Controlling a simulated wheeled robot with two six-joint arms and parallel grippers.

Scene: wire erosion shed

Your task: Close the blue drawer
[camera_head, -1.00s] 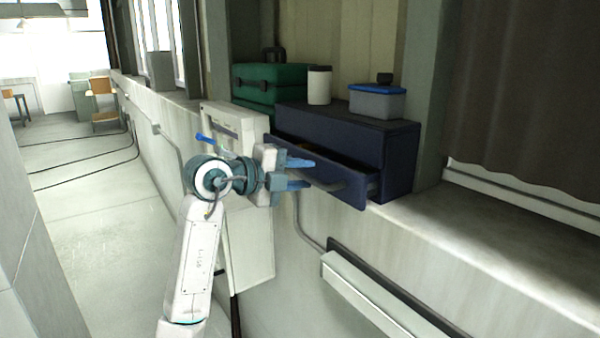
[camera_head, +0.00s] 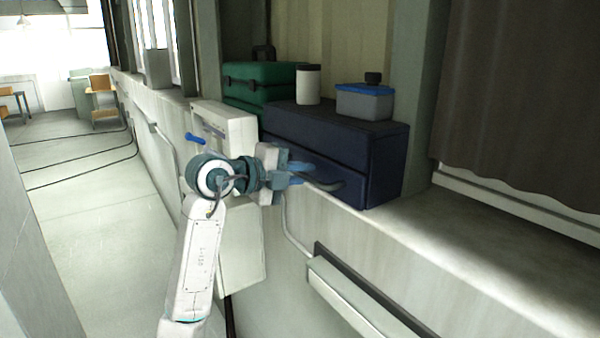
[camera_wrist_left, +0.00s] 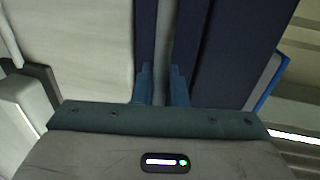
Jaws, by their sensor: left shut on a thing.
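The dark blue drawer (camera_head: 350,190) is the lower part of a dark blue chest (camera_head: 390,165) on the ledge. Its front looks about flush with the chest, and no open inside shows. My left gripper (camera_head: 307,173) is at the drawer front, shut on its grey bar handle (camera_head: 335,185). In the left wrist view the handle (camera_wrist_left: 168,45) runs between the two blue fingers (camera_wrist_left: 162,88), with dark blue faces on both sides. My right gripper is not in view.
On the chest stand a white canister (camera_head: 308,86) and a grey box with a blue lid (camera_head: 364,103). A green case (camera_head: 262,84) sits behind at left. A pale wall box (camera_head: 228,125) with a blue lever is beside my arm. The ledge (camera_head: 480,225) to the right is clear.

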